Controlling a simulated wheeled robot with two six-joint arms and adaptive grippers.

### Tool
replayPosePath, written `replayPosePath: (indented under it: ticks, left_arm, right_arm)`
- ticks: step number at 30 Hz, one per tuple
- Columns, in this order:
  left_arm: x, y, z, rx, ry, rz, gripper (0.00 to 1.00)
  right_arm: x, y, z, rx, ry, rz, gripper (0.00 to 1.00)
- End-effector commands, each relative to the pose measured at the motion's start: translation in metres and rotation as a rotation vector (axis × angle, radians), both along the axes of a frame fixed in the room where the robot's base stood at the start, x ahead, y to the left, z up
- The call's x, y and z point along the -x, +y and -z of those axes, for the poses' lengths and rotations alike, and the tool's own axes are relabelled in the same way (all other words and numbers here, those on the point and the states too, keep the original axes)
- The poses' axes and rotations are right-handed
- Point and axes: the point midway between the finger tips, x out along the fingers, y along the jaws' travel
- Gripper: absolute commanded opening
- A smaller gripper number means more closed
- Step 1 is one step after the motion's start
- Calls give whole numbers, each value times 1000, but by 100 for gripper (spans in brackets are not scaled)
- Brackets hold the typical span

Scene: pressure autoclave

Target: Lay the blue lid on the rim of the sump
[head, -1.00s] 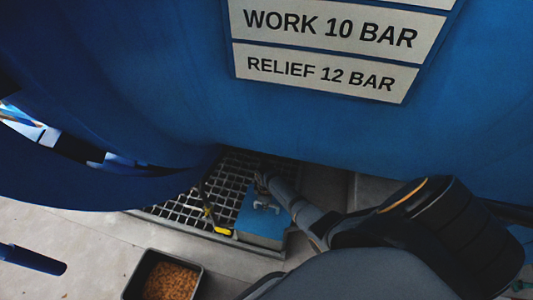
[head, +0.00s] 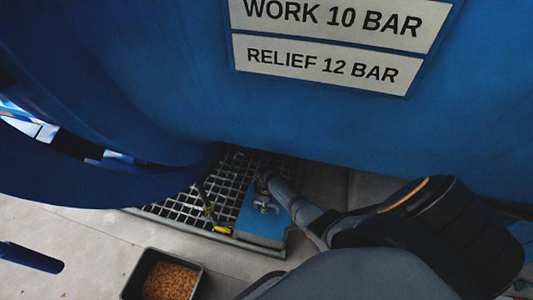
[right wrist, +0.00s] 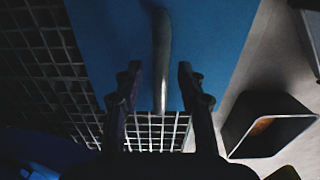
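The blue lid (head: 252,216) lies flat at the right end of a floor grate (head: 185,207), with a grey front face showing below its near edge. I cannot tell that face from the sump's wall, and the sump's rim is hidden. A metal handle (head: 265,206) stands on the lid. The right wrist view shows the lid (right wrist: 110,40) and the handle as a bar (right wrist: 161,60). My right gripper (right wrist: 160,90) has its fingers apart on either side of the handle's end, with gaps on both sides. My left gripper is out of view.
A large blue vessel (head: 330,130) hangs over the grate. A yellow and black item (head: 219,228) lies on the grate left of the lid. A black bin (head: 137,277) of brown pellets stands on the floor in front.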

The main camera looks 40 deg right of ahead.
Motion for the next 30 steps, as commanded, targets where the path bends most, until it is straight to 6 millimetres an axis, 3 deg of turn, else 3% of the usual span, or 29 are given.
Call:
replayPosePath:
  ticks: [8, 21, 30]
  left_arm:
    - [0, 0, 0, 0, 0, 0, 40]
    - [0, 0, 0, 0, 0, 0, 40]
    - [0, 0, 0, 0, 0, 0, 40]
  right_arm:
    - [2, 0, -1, 0, 3, 0, 40]
    - [0, 0, -68, 1, -1, 0, 40]
    - [1, 0, -74, 0, 1, 0, 40]
